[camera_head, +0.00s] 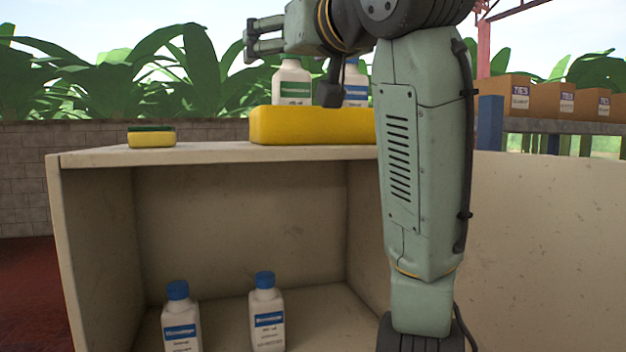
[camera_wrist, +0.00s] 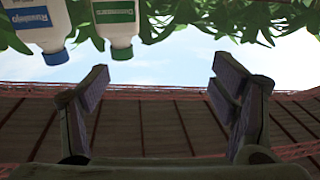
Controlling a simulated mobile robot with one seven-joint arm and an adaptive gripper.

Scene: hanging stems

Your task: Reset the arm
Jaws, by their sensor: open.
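My gripper (camera_head: 262,36) is at the upper middle of the head view, above the cabinet top and pointing left. In the wrist view my gripper (camera_wrist: 160,100) has its two fingers apart with nothing between them. My arm stands in front of the right part of the cabinet and hides some of it. A white bottle with a green label (camera_head: 291,84) and one with a blue label (camera_head: 355,88) stand at a yellow block (camera_head: 312,126), below and behind my wrist. The wrist view shows the green-labelled bottle (camera_wrist: 117,22) and the blue-labelled bottle (camera_wrist: 38,28) upside down.
The open cabinet (camera_head: 100,157) holds two white bottles with blue caps, one at left (camera_head: 181,322) and one at right (camera_head: 267,315). A yellow and green sponge (camera_head: 151,137) lies on its top. Cardboard boxes (camera_head: 560,97) stand on a shelf at the right.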

